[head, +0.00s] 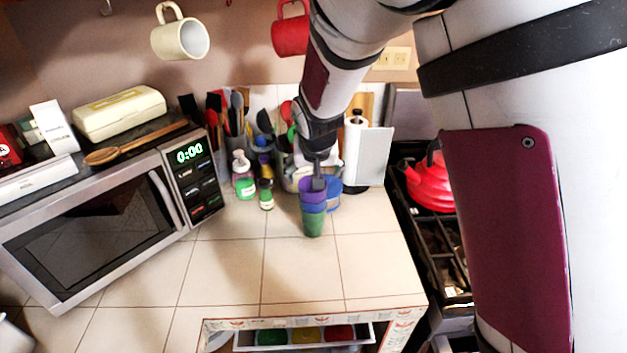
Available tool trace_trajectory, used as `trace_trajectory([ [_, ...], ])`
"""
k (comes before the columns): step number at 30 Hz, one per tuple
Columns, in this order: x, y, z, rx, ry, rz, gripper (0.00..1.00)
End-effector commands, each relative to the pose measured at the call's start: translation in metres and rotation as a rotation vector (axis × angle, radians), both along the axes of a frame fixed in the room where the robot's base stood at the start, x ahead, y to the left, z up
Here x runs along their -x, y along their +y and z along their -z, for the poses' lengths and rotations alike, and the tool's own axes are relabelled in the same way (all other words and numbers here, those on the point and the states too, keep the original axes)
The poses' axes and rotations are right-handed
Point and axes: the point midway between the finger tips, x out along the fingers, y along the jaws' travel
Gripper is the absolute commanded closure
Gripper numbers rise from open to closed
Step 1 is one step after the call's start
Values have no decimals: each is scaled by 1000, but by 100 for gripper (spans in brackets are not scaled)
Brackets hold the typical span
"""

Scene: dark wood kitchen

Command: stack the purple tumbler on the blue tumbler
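A column of nested tumblers stands upright on the tiled counter. The purple tumbler (308,194) is on top, a blue tumbler (312,208) shows as a band just below it, and a green tumbler (313,225) is at the bottom. My gripper (318,182) points down at the purple tumbler, with a finger at its rim. The finger seems to overlap the tumbler's opening. The other finger is hidden, so I cannot tell whether the gripper is shut on the wall. Depth inside the nesting is hidden.
A blue container (334,190) stands close behind the column. A soap bottle (243,178), a small green-labelled jar (266,194) and utensils are behind left. A microwave (95,225) is left; a stove with a red kettle (430,182) is right. The front counter is clear.

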Motion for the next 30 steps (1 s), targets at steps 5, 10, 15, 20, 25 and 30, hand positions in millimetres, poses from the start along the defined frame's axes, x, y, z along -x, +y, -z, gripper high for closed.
trace_trajectory([
  [5, 18, 1, -30, -2, -1, -1, 20],
  [10, 26, 1, -44, 0, 0, 0, 20],
  [15, 28, -1, -49, -2, 1, 3, 20],
  [20, 41, -17, -66, -24, 13, 16, 20],
  [25, 83, -58, -109, -78, 40, 35, 20],
  [30, 143, -96, -148, -107, 52, 30, 20],
])
